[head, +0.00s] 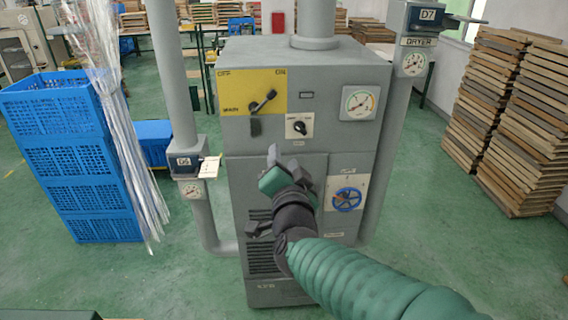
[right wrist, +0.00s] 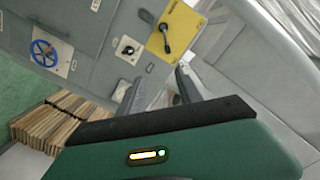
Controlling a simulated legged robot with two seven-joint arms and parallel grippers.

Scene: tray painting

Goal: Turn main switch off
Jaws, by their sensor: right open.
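The main switch (head: 263,100) is a dark lever on a yellow plate (head: 235,83) at the upper left of a grey cabinet's front. The plate reads OFF at left and ON at right, and the lever slants up to the right, towards ON. A dark piece (head: 256,127) hangs below its pivot. The lever also shows in the right wrist view (right wrist: 166,38), beyond the fingers. My right gripper (head: 287,168) is open and empty in front of the cabinet, below and right of the switch, apart from it. My left gripper is in neither view.
A small rotary knob (head: 299,127), a gauge (head: 360,103) and a blue handwheel (head: 347,199) share the cabinet front. Grey pipes (head: 172,80) flank it, with a box marked D6 (head: 184,164) at left. Blue crates (head: 75,160) stand left, wooden stacks (head: 500,120) right.

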